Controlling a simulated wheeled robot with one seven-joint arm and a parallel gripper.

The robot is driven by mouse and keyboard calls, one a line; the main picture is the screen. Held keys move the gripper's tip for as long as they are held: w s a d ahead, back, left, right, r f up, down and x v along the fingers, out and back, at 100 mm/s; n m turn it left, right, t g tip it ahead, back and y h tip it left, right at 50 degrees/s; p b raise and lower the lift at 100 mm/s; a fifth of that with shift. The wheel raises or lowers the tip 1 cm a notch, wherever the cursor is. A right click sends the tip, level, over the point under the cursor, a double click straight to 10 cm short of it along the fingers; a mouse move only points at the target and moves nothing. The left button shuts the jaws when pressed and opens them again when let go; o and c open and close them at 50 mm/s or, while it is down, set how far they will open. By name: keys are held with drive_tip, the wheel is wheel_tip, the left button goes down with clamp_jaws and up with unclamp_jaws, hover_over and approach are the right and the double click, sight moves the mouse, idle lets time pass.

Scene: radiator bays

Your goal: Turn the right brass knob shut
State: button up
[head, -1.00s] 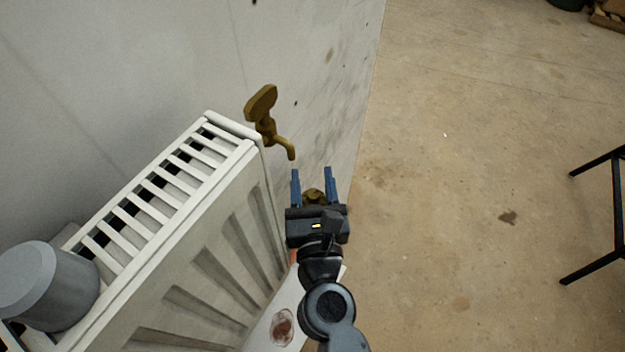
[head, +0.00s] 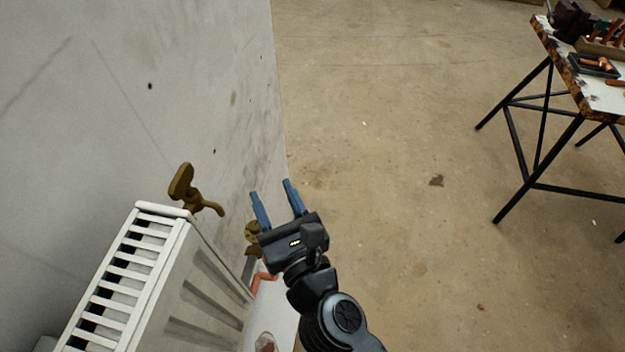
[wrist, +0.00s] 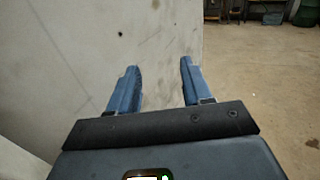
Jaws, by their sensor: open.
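A round brass knob (head: 253,233) sits low by the wall, just past the right end of the radiator, in the head view. The left finger and body of my gripper (head: 271,188) partly cover it. My gripper is open and empty, its fingers pointing up and left in the picture, with the knob to their left. I cannot tell the knob's turn position or its depth from the fingers. In the wrist view my gripper (wrist: 158,66) shows two blue fingers apart with only wall and floor beyond; no knob shows there.
A brass tap (head: 190,192) with a flat handle sticks out from the wall above the end of the white radiator (head: 150,235). An orange piece (head: 262,281) shows below the knob. A workbench (head: 558,62) with tools stands at right; the floor between is clear.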

drive_tip(key=d+r, duration=0.3)
drive_tip(key=d, duration=0.3)
drive_tip(key=shift+s+r, duration=0.25)
drive_tip(key=shift+s, duration=0.05)
drive_tip(key=shift+d, duration=0.1)
drive_tip(key=shift+c, duration=0.2)
wheel_tip(320, 180, up, 4)
drive_tip(key=w+a+n+t+y+b, duration=0.25)
drive_tip(key=n+y+b, duration=0.35)
drive_tip(key=n+b, duration=0.35)
drive_tip(key=m+g+y+b, duration=0.3)
drive_tip(key=m+g+b, duration=1.75)
drive_tip(key=m, duration=1.05)
approach(254, 225)
drive_tip(key=a+g+p, duration=0.1)
drive_tip(key=a, duration=0.1)
drive_tip(key=shift+s+a+f, duration=0.1)
drive_tip(key=shift+s+a, duration=0.1)
drive_tip(key=shift+a, duration=1.1)
drive_tip(key=shift+s+a+f, duration=0.1)
drive_tip(key=shift+s+a, duration=0.1)
drive_tip(key=shift+a, duration=1.15)
drive_tip(key=shift+s+a+f, duration=0.1)
drive_tip(key=shift+s+a, duration=0.15)
drive_tip(key=shift+a, duration=1.05)
